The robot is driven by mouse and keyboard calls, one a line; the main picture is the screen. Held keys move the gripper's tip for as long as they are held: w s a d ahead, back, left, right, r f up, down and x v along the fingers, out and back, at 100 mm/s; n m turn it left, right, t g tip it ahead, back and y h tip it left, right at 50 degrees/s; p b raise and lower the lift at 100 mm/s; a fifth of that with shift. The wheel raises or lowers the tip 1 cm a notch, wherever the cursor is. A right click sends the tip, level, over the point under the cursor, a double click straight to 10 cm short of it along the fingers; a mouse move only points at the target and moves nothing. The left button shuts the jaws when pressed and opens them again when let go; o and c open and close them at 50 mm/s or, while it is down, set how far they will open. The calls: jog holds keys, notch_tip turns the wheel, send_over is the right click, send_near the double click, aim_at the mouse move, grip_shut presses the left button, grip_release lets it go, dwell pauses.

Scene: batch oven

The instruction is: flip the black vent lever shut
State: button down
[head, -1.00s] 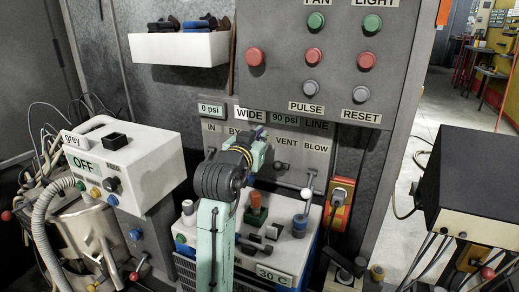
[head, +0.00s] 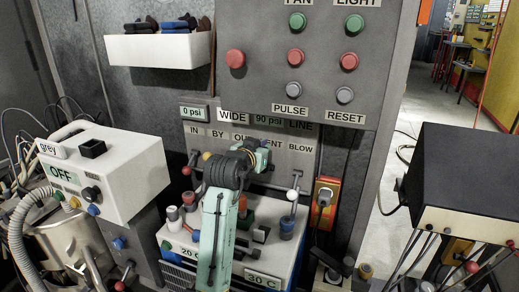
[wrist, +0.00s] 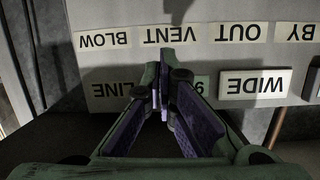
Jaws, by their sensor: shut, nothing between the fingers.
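The VENT label (wrist: 172,35) shows upside down on the grey panel in the wrist view. A dark blurred shape (wrist: 178,10) lies beside it at the top edge; I cannot tell whether it is the black vent lever or a shadow. My gripper (wrist: 164,58) is shut and empty, its tips close to the VENT label. In the head view my gripper (head: 262,152) covers most of that label. A small dark knob (head: 278,166), apparently the black vent lever's, shows just right of and below the gripper. Its stem and angle are unclear.
A white-knobbed lever (head: 292,195) stands under the BLOW label, to the right. A red-knobbed lever (head: 187,170) is at the left. A white unit (head: 180,235) with several knobs lies below. An orange switch box (head: 325,200) is at the right.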

jog(key=w+f, duration=0.1)
jog(key=f+p, duration=0.1)
jog(key=w+f, duration=0.1)
jog(key=shift+w+d+f+p, duration=0.25)
jog(key=shift+w+d+p, duration=0.05)
jog(key=shift+s+f, duration=0.25)
jog(key=shift+f, duration=0.2)
jog(key=shift+s+a+f+b, duration=0.15)
jog(key=shift+f+b, duration=0.2)
jog(key=shift+b, duration=0.4)
jog(key=shift+t+b, duration=0.3)
